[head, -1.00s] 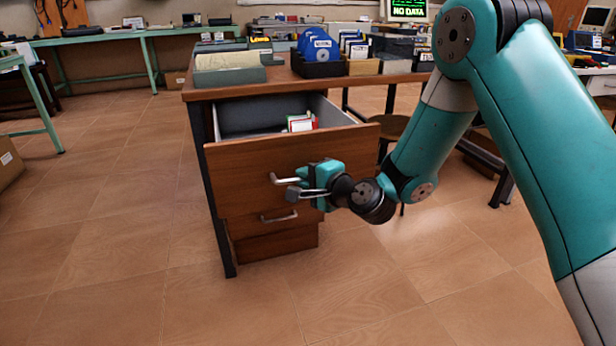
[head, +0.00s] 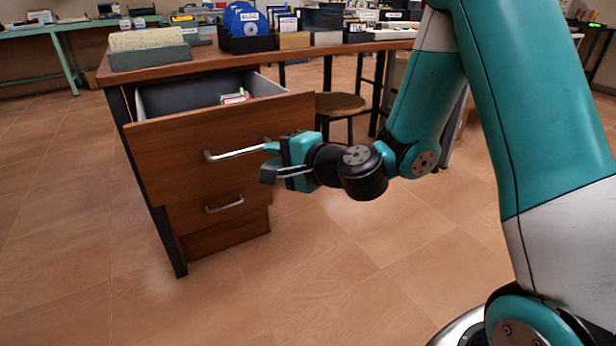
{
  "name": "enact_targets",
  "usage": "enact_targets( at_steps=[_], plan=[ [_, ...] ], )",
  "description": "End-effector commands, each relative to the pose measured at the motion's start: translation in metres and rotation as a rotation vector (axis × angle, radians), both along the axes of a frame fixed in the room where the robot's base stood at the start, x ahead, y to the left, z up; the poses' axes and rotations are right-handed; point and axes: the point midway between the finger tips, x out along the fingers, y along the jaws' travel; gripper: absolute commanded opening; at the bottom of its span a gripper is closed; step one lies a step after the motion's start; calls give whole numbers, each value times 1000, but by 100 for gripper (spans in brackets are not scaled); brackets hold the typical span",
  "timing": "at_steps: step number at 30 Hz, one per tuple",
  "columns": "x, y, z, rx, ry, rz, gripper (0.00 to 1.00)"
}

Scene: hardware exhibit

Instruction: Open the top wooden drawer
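The top wooden drawer (head: 215,140) of the desk is pulled out, its grey inside showing. Its bar handle (head: 236,153) is on the front face. My gripper (head: 269,161) is at the right end of this handle, with its two fingers spread apart. The upper teal fingertip overlaps the handle's right end in the picture; I cannot tell whether they touch. Nothing shows between the fingertips.
A lower drawer with its own handle (head: 224,204) is shut below. The desk top (head: 200,65) carries a card tray (head: 150,50), a disc box (head: 245,42) and other boxes. A round stool (head: 340,104) stands behind my gripper. The floor in front is clear.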

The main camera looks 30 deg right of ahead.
Motion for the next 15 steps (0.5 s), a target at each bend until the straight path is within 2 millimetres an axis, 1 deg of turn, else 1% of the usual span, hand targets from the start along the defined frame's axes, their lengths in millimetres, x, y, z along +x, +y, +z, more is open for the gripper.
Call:
enact_targets(
  at_steps=[1,8,15],
  plan=[
    [-3,-1,-4,-2,-12,5,22],
    [-21,-10,-3,-5,-7,-1,22],
    [-32,-15,0,-4,-16,16,22]
  ],
)
